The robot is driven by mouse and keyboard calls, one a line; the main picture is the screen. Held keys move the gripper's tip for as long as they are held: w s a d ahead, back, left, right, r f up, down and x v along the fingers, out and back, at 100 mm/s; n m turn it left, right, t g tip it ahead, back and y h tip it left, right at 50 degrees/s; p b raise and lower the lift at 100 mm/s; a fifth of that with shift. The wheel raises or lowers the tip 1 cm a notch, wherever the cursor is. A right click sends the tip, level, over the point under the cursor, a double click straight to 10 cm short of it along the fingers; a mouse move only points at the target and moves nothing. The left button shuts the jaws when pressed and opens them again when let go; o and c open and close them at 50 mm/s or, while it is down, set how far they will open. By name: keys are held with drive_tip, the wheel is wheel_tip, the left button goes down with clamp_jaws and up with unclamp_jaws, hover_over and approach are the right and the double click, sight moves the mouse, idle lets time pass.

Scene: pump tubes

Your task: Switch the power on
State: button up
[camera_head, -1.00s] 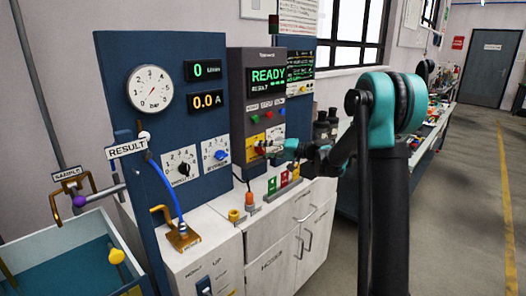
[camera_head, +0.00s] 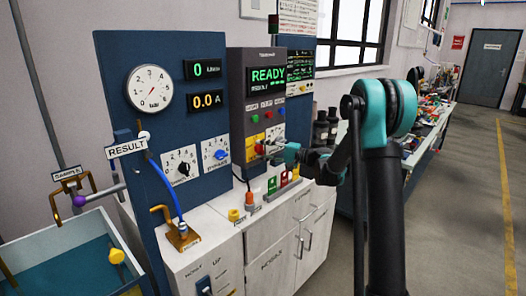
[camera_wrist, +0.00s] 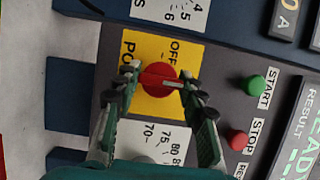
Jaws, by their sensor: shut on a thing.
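The power switch is a red round knob (camera_wrist: 158,84) on a yellow plate (camera_wrist: 180,110) in the wrist view. The plate carries the word OFF and a partly covered word starting with PO. A pale pointer line on the knob runs toward the picture's right. My gripper (camera_wrist: 162,86) has its two fingers on either side of the knob, shut on it. In the head view my gripper (camera_head: 270,149) reaches the yellow plate (camera_head: 253,142) on the grey panel and covers most of the knob. The display (camera_head: 268,75) reads READY.
A green START button (camera_wrist: 254,85) and a red STOP button (camera_wrist: 238,137) sit beside the plate. A white dial plate (camera_wrist: 165,145) lies under my fingers. The blue panel (camera_head: 125,75) with gauge and readouts stands left. Colored connectors (camera_head: 250,200) stand on the white cabinet below.

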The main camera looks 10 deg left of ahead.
drive_tip(key=o, duration=1.2)
drive_tip(key=v, duration=1.2)
drive_tip(key=shift+s+f, duration=0.1)
drive_tip(key=shift+s, duration=0.05)
drive_tip(key=s+d+f+n+h, duration=0.1)
drive_tip(key=s+f+h, duration=0.35)
drive_tip(key=s, duration=0.45)
drive_tip(key=s+d+f+h, duration=0.2)
drive_tip(key=s+f+h, duration=0.3)
drive_tip(key=s, duration=0.4)
drive_tip(key=s+d+f+h, duration=0.2)
drive_tip(key=s+d+f, duration=0.1)
drive_tip(key=s+d, duration=0.1)
drive_tip(key=s+d+f+n+h, duration=0.1)
drive_tip(key=s+d+f+h, duration=0.2)
drive_tip(key=s, duration=0.4)
drive_tip(key=s+d+f+n+h, duration=0.1)
drive_tip(key=s+d+f+h, duration=0.2)
drive_tip(key=s+d, duration=0.3)
drive_tip(key=shift+d+f, duration=0.7)
drive_tip(key=shift+f, duration=0.2)
